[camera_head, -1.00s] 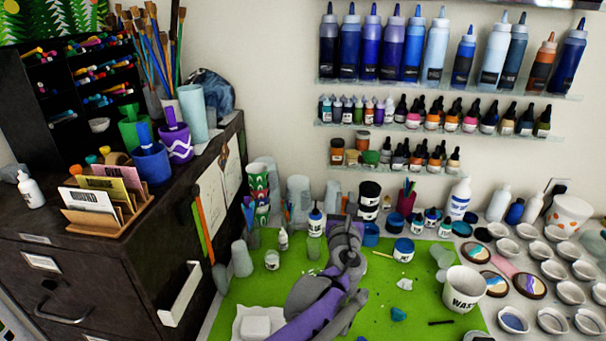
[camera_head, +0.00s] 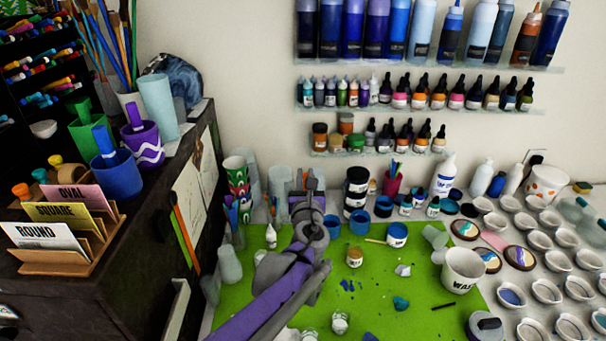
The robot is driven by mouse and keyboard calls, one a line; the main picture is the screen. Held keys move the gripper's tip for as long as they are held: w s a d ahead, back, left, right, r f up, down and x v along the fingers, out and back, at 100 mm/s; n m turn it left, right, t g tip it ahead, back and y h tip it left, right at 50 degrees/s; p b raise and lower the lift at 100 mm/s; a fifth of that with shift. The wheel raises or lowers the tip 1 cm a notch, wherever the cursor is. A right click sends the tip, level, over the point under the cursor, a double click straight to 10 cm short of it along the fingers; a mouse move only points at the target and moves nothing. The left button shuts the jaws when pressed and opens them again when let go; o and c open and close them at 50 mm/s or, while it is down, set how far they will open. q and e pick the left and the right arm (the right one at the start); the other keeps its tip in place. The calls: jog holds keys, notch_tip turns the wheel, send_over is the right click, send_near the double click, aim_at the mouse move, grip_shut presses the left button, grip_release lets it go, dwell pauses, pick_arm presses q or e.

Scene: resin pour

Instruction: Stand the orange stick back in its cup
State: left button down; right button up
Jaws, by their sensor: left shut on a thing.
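My left gripper (camera_head: 312,184) is over the back of the green mat, pointing away from me towards the wall. Blue and green sticks (camera_head: 232,214) stand in a holder at the back left. A pale yellowish stick (camera_head: 375,241) lies on the mat. My right gripper is not in view.
The green mat (camera_head: 300,295) holds a small jar (camera_head: 354,257), blue scraps and a white waste cup (camera_head: 463,270). Blue cups (camera_head: 359,224) stand close right of the gripper. A dark cabinet (camera_head: 140,235) bounds the left; many small bowls (camera_head: 546,290) fill the right.

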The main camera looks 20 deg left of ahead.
pick_arm(q)
notch_tip(320, 180, down, 11)
jog(key=b, duration=0.5)
jog(key=shift+f, duration=0.2)
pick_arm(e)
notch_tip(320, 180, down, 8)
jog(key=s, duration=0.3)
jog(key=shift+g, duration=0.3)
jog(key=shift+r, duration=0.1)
pick_arm(q)
jog(key=c, duration=0.7)
grip_release()
jog(key=shift+c, duration=0.2)
jog(key=shift+s, duration=0.15)
jog(key=b+v, duration=0.1)
jog(key=v, duration=0.9)
jog(key=shift+s+d, duration=0.2)
jog(key=shift+s, duration=0.05)
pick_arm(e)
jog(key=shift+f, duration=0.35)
pick_arm(q)
jog(key=shift+f, duration=0.1)
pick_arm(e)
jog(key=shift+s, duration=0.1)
